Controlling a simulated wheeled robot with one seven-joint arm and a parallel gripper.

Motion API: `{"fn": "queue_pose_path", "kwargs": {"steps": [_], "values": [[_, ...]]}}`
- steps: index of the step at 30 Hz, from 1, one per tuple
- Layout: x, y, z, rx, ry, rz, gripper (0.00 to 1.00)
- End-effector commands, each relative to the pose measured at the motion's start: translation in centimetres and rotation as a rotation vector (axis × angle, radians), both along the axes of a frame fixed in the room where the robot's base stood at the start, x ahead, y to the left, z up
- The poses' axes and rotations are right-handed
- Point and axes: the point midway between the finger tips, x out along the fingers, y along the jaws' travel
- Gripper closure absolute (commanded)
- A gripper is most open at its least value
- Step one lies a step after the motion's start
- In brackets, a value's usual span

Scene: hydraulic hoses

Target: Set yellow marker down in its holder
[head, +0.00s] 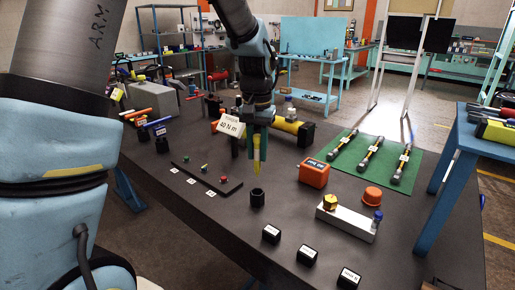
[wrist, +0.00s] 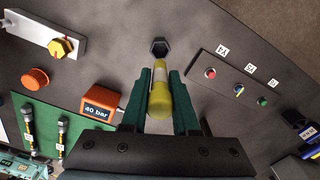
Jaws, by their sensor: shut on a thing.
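My gripper (head: 257,150) is shut on the yellow marker (head: 257,160), which hangs roughly upright above the dark table. The holder is a small black cup (head: 257,197) standing on the table, just below and in front of the marker in the head view. In the wrist view the holder (wrist: 159,46) lies just beyond the marker's tip. The marker is apart from the holder in the head view.
An orange 40 bar box (head: 313,173), an orange cap (head: 372,195) and a pale block with a brass fitting (head: 345,222) stand to the right. A dark strip with coloured buttons (head: 206,176) lies left. Several black labelled blocks (head: 307,256) line the front. A green mat (head: 375,160) holds hoses.

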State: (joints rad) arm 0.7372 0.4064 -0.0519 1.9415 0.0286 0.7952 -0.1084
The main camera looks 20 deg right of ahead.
Motion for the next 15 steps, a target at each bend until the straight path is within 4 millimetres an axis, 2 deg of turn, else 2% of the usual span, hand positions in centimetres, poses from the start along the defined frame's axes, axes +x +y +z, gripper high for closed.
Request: {"fn": "queue_pose_path", "kwargs": {"steps": [1,9,15], "values": [[0.0,0.0,-0.8,0.001,0.001,0.0,1.0],[0.0,0.0,-3.3,0.0,0.0,0.0,1.0],[0.0,0.0,-4.2,-0.001,-0.001,0.0,1.0]]}}
